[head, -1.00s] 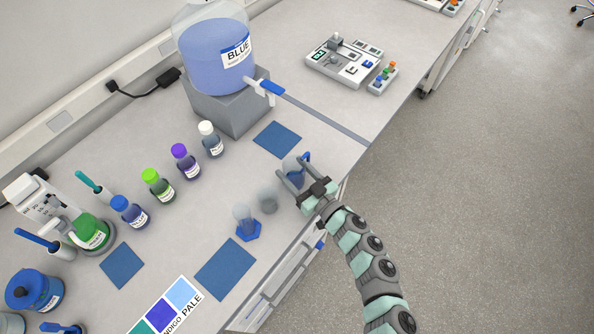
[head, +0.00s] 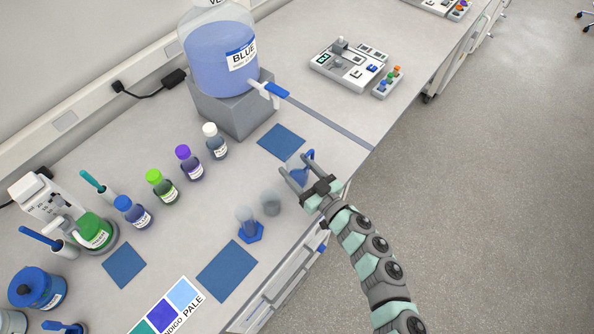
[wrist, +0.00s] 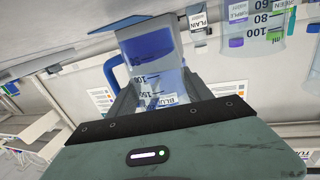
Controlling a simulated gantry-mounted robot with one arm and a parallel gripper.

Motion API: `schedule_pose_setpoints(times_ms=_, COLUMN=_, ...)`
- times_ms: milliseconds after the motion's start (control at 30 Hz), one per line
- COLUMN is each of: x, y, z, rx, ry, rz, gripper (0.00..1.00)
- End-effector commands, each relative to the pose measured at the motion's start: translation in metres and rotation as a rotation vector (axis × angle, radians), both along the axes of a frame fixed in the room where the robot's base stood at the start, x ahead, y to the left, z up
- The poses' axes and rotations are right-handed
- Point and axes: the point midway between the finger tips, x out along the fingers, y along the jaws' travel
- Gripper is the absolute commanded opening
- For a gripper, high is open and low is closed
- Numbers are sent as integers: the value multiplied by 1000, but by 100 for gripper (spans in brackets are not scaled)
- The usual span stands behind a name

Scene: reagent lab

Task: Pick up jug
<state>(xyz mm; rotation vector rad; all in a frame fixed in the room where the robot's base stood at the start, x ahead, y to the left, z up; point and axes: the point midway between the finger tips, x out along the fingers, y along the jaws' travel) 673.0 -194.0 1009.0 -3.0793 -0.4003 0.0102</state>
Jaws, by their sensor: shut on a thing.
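The jug (head: 301,174) is a clear vessel with a blue handle, near the front edge of the bench in the head view. My gripper (head: 297,173) is shut on it, with a finger on either side of the body. In the wrist view the jug (wrist: 152,62) sits between the fingers, with graduation marks, a partly visible label and blue showing through its wall. Its blue handle (wrist: 113,74) sticks out to the left there. I cannot tell for sure whether its base is clear of the bench.
A clear beaker (head: 271,203) and a cylinder on a blue foot (head: 250,233) stand close to the left. A blue mat (head: 281,141) lies empty behind the jug. A large BLUE vessel (head: 220,60) with a tap stands on a grey block. Several capped bottles line the back.

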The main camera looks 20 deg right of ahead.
Motion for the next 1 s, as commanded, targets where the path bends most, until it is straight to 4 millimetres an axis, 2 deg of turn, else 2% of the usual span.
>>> schedule_pose_setpoints(times_ms=567, x=0, y=0, z=81, rx=-3, ry=-2, rz=2, gripper=13)
schedule_pose_setpoints(times_ms=700, x=0, y=0, z=106, rx=2, ry=-3, rz=1, gripper=13)
schedule_pose_setpoints(times_ms=1000, x=0, y=1, z=140, rx=0, ry=-3, rz=3, gripper=13)
